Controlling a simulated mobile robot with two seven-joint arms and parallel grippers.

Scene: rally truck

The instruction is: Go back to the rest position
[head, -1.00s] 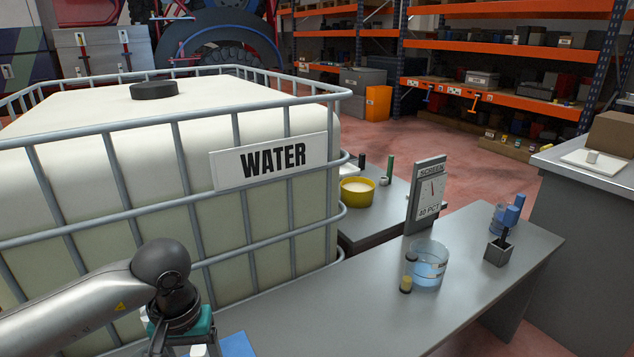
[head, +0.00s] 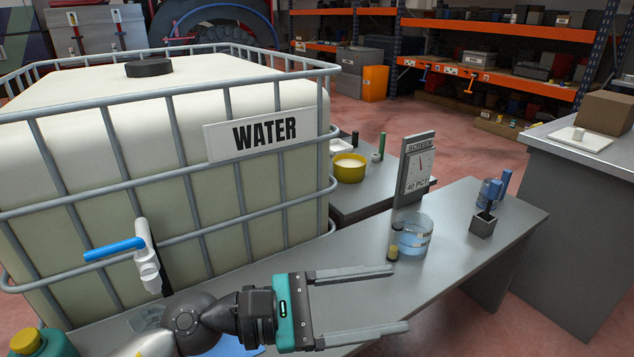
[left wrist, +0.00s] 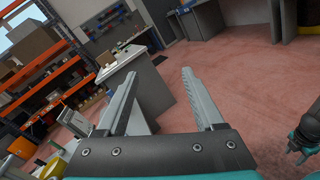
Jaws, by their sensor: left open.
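My left gripper (head: 400,300) is open and empty in the head view, reaching in from the lower left above the near part of the grey bench (head: 467,263). Its two fingers point right and are well apart. In the left wrist view the same open fingers (left wrist: 165,95) show with only floor and furniture beyond them. At the right edge of the left wrist view is a dark and teal gripper (left wrist: 304,135), apparently my right one; its jaw state is unclear.
A caged water tank (head: 100,110) with a blue-handled tap (head: 115,249) stands left. A yellow bowl (head: 348,172) stands behind. Red floor is open beyond.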

